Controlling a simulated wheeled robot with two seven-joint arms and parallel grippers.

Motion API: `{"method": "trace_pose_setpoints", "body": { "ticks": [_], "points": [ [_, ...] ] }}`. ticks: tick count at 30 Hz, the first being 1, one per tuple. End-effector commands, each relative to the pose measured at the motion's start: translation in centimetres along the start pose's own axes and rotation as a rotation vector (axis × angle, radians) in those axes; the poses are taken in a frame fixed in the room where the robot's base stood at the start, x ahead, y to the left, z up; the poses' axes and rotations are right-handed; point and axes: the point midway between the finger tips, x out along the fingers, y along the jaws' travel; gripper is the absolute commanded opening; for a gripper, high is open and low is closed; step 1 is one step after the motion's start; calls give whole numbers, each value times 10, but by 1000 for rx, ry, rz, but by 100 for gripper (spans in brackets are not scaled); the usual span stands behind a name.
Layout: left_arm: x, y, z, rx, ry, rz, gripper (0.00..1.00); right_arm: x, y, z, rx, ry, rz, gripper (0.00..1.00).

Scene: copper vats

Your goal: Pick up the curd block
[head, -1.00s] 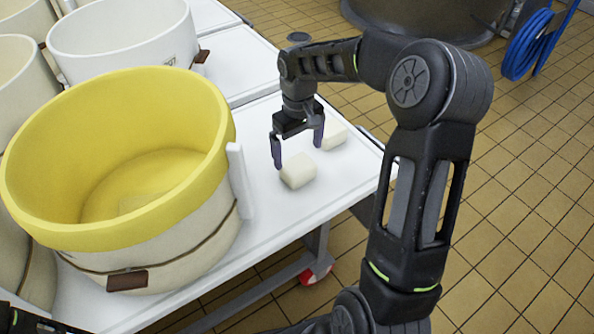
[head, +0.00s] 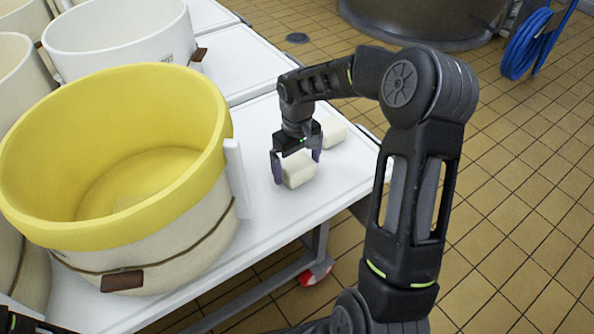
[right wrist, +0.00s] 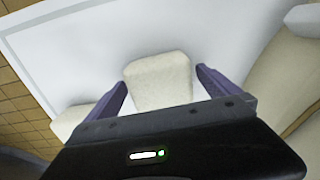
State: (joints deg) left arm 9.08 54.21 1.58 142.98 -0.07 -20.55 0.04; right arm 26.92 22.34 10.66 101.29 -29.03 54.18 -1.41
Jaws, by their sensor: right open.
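Two pale curd blocks lie on the white table (head: 262,212). The nearer curd block (head: 299,170) is between the open fingers of my right gripper (head: 296,168), which has come down around it from above. In the right wrist view the same block (right wrist: 160,80) sits between the two purple fingers (right wrist: 162,92), with a visible gap on each side. The other curd block (head: 333,132) lies behind, to the right; it seems to show at the lower left of the right wrist view (right wrist: 70,120). My left gripper is not clearly in view; only a dark bit of that arm shows at the lower left.
A large yellow-lined mould (head: 115,150) stands on the table left of the gripper. A white tub (head: 125,40) stands behind it. The table's right edge is close to the blocks, with tiled floor (head: 520,200) beyond. A blue hose (head: 530,45) hangs at the upper right.

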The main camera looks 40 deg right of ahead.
Motion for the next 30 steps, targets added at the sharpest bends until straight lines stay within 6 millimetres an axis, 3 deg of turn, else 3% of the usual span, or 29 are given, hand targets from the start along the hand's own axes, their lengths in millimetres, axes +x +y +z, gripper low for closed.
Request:
{"method": "trace_pose_setpoints", "body": {
  "ticks": [4,21,30],
  "points": [
    [3,-1,0,0,0,0,36,13,0,0,0,0,-1,100],
    [3,-1,0,0,0,0,36,12,0,0,0,1,0,100],
    [3,-1,0,0,0,0,36,12,0,0,0,1,0,77]
  ]
}}
